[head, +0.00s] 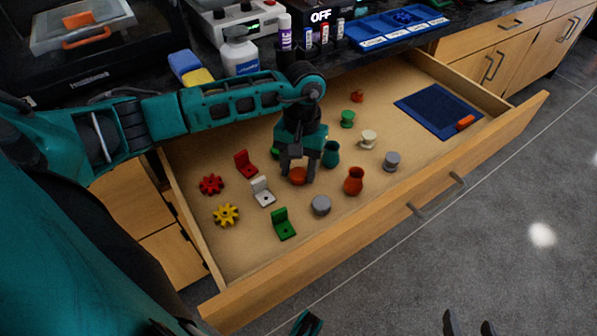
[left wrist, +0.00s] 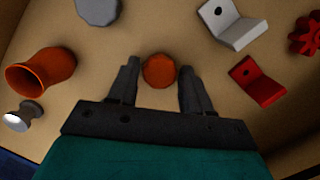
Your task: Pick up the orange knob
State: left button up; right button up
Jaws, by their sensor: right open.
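The orange knob (head: 298,176) is a small round piece on the floor of the open drawer. In the left wrist view the orange knob (left wrist: 158,71) shows as a round disc between my left fingertips. My left gripper (head: 299,172) reaches down into the drawer over it; in the left wrist view the left gripper (left wrist: 158,80) is open, with a finger on each side and small gaps to the knob. My right gripper (head: 468,324) is open and empty at the bottom edge, over the grey floor outside the drawer.
Close by in the drawer are a grey knob (head: 321,205), an orange vase (head: 354,181), a teal vase (head: 331,154) and a white bracket (head: 263,191). Red and green brackets and gears lie left.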

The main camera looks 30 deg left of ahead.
pick_arm(q)
jog(key=c, duration=0.7)
jog(key=shift+r, duration=0.1)
